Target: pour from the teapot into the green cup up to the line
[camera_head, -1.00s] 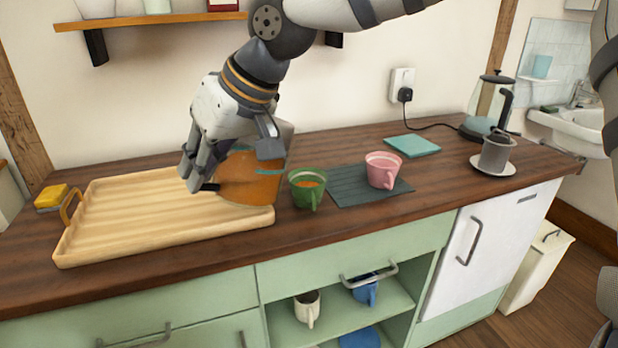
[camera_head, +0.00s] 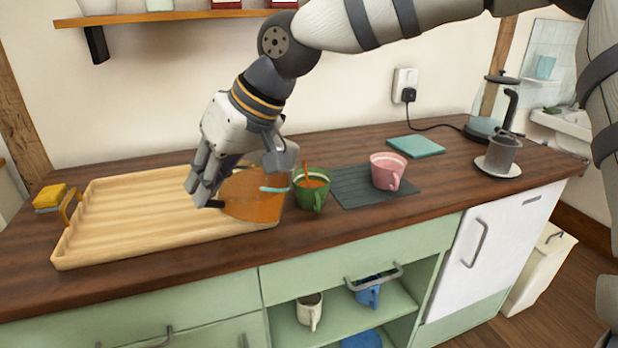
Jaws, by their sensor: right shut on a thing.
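The teapot (camera_head: 250,205) has a see-through amber body with a pale blue band and is tilted toward the green cup. My right gripper (camera_head: 222,180) is shut on it, at its left side, and hides much of its top and handle. The green cup (camera_head: 312,198) stands upright on the counter just right of the teapot. A thin orange stream falls into it, and orange liquid shows inside below the rim. The line in the cup is too small to make out clearly. My left gripper is not in view.
A wooden tray (camera_head: 130,222) lies left, partly under the teapot. A pink cup (camera_head: 388,170) stands on a dark mat (camera_head: 350,190) close right of the green cup. A teal board (camera_head: 416,146), a kettle (camera_head: 488,110) and a grey pot (camera_head: 500,152) on a saucer are further right.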

